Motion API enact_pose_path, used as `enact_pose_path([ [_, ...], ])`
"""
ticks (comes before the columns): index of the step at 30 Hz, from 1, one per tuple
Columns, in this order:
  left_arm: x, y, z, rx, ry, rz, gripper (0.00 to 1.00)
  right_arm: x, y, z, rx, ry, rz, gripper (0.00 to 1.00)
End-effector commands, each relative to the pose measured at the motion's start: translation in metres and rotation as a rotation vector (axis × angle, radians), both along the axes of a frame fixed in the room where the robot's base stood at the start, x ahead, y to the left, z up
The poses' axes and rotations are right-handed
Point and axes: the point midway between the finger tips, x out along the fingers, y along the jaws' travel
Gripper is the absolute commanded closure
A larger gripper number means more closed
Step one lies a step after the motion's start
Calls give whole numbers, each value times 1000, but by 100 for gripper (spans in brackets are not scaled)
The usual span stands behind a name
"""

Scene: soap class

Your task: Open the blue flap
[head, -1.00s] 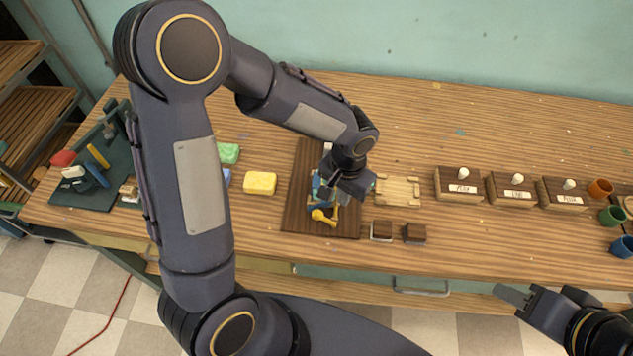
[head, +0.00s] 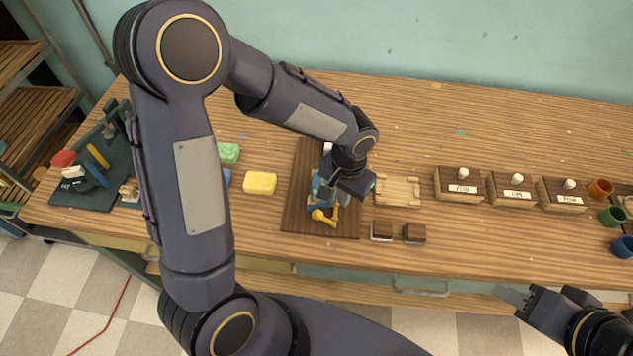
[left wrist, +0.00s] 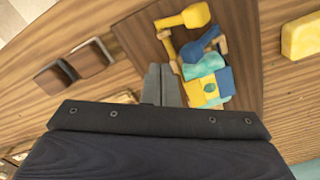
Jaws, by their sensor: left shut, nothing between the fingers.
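A coloured mechanism with blue, yellow and teal parts (head: 322,215) stands on a dark wooden board (head: 300,190), partly hidden by my left arm. In the left wrist view a blue part (left wrist: 199,46) with a raised end lies between a yellow lever (left wrist: 182,21) and a teal block (left wrist: 205,66). A blue piece also shows beside the yellow plate; I cannot tell which blue part is the flap. My left gripper (left wrist: 161,85) is shut and empty, its tips beside the teal block. Contact cannot be told. My right gripper (head: 513,296) is off the table's front edge; its jaw opening is unclear.
A yellow sponge (head: 260,183) lies left of the board. A pale wooden tray (head: 398,191) and two small brown blocks (head: 381,231) lie close on its right. Labelled boxes (head: 460,184) and cups (head: 600,189) stand further right. The table's back right is clear.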

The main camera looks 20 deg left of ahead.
Motion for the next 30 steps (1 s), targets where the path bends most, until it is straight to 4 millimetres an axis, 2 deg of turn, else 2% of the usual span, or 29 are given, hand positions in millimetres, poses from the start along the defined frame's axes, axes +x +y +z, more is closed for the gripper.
enact_pose_path([
  [8,0,0,-2,0,0,0,100,0,0,-2,0,0,0,64],
  [30,0,0,-35,0,0,-1,100,0,0,-35,0,0,0,64],
])
